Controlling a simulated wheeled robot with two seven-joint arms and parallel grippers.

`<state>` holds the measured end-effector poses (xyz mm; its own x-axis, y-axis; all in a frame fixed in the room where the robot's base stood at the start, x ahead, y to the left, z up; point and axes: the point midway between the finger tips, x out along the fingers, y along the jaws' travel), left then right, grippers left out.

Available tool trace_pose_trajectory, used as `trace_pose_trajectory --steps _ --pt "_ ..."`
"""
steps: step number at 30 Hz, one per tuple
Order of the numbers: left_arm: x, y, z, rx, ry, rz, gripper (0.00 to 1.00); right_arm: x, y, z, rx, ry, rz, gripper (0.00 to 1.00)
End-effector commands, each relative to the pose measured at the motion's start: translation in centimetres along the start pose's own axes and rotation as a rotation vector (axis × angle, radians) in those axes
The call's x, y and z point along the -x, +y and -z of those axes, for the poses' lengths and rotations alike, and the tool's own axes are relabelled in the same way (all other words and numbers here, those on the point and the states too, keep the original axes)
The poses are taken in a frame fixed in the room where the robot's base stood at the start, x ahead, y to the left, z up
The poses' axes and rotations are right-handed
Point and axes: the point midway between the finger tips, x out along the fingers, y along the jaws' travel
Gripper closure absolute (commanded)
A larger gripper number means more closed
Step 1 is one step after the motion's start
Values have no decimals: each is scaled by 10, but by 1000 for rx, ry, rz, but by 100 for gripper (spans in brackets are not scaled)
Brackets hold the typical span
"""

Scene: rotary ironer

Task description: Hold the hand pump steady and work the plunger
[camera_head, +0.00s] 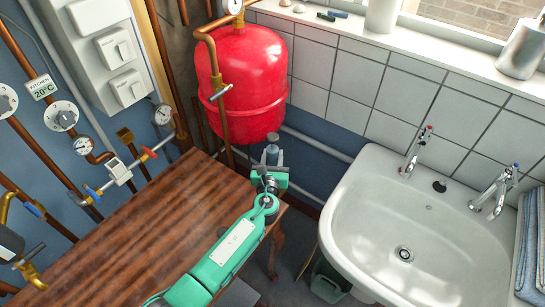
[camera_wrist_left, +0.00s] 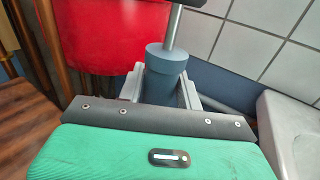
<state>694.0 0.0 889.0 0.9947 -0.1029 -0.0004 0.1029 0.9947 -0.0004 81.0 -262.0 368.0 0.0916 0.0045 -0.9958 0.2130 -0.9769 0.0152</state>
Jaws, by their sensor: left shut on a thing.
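A dark handle (camera_wrist_left: 204,5) is cut off by the top edge of that view. My left gripper (camera_head: 271,174) is shut on the pump body, with one finger on each side below the collar. The pump's lower end is hidden by my gripper. My right gripper is not in view.
A red pressure vessel (camera_head: 246,82) and copper pipes stand behind the pump. The wooden table (camera_head: 120,225) has a broad bare top on the left. A white basin (camera_head: 385,225) with two taps is to the right. Gauges and valves line the left wall.

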Motion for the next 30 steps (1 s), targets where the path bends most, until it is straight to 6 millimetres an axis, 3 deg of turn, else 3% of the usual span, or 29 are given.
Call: trace_pose_trajectory --steps 3,9,12,30 --pt "0 0 0 0 0 0 92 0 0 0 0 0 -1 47" --pt "0 0 0 0 0 0 92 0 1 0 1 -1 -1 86" --pt "0 0 0 0 0 0 92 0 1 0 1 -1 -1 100" --pt "0 0 0 0 1 0 92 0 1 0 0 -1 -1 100"
